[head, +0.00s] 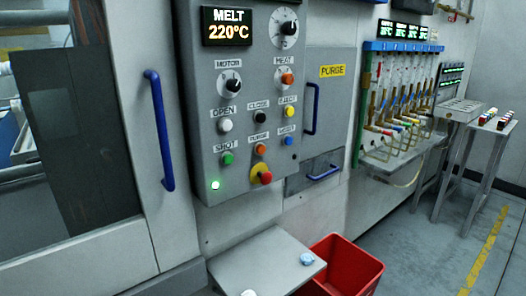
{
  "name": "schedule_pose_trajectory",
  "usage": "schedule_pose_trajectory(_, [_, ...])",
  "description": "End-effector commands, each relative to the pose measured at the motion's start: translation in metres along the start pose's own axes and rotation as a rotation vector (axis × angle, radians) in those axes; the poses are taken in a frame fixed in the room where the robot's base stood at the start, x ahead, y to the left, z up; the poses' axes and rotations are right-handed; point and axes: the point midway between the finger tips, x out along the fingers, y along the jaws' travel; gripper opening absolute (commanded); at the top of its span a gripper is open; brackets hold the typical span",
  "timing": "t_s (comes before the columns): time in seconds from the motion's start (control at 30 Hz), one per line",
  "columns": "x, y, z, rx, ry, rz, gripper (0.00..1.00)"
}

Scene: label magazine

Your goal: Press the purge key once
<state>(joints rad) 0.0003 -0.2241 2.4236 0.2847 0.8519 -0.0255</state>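The purge key (261,149) is a small round orange button in the lower key row of the grey control panel (204,93). A small label that appears to read PURGE sits just above it. A green SHOT key (227,158) is to its left and a blue key (288,140) to its right. A red mushroom button on a yellow base (263,176) is just below. Nothing covers the purge key. My gripper is not in view.
Blue door handles (160,130) (310,109) flank the panel. A yellow PURGE sign (332,71) is on the cabinet at right. A grey shelf (250,270) juts out below, beside a red bin (350,277). Grey floor is open at right.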

Motion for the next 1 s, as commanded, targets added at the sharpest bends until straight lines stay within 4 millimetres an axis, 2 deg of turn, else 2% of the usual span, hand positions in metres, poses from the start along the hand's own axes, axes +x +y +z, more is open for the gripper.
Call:
schedule_pose_trajectory(0.03, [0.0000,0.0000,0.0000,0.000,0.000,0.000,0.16])
schedule_pose_trajectory(0.23, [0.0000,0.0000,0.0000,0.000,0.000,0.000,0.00])
schedule_pose_trajectory(1.0, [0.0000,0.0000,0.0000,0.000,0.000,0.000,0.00])
